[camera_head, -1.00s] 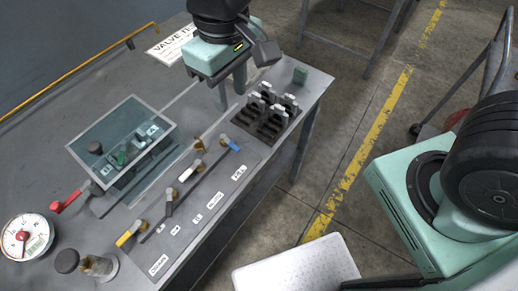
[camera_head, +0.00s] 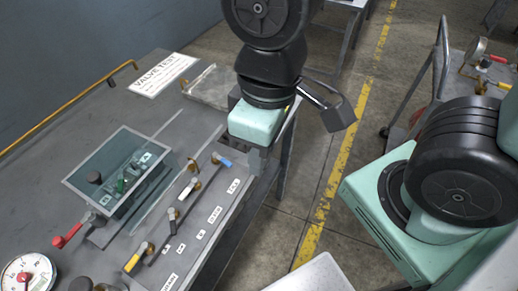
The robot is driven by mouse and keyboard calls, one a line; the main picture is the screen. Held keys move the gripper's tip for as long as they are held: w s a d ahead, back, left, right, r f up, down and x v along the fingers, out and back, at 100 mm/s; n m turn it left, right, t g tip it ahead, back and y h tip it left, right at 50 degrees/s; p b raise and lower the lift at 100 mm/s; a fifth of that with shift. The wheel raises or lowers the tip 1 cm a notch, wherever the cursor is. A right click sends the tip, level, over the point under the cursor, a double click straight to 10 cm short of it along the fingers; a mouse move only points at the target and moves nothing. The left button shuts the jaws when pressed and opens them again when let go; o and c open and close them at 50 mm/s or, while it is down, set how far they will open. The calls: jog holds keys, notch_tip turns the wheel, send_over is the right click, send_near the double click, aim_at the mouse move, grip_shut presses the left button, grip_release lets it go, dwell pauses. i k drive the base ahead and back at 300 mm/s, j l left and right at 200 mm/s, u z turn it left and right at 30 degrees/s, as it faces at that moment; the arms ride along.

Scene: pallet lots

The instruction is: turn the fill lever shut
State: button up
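A row of small levers runs along the right side of the grey test bench (camera_head: 200,240): a yellow one (camera_head: 134,261), a grey one (camera_head: 172,222), a white one (camera_head: 188,190) and a blue one (camera_head: 222,161). White labels lie beside them, too small to read surely, so I cannot tell which is the fill lever. A red lever (camera_head: 68,238) is at the left. My gripper (camera_head: 254,160) hangs above the bench's far right part, beyond the blue lever and apart from the levers. Its fingers are mostly hidden under its mint body.
A clear-covered box (camera_head: 120,170) stands left of the levers, with a round gauge (camera_head: 28,276) at lower left. A "VALVE TEST" sign (camera_head: 162,75) lies behind. A cart (camera_head: 440,90) stands at the right. The floor with the yellow line is mostly free.

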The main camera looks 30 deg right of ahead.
aim_at(215, 155)
jog(key=u, duration=0.55)
jog(key=k+l+u, duration=0.1)
jog(key=u, duration=0.25)
jog(key=k+l+u, duration=0.1)
jog(key=u, duration=0.25)
jog(key=k+u, duration=0.2)
jog(key=u, duration=0.15)
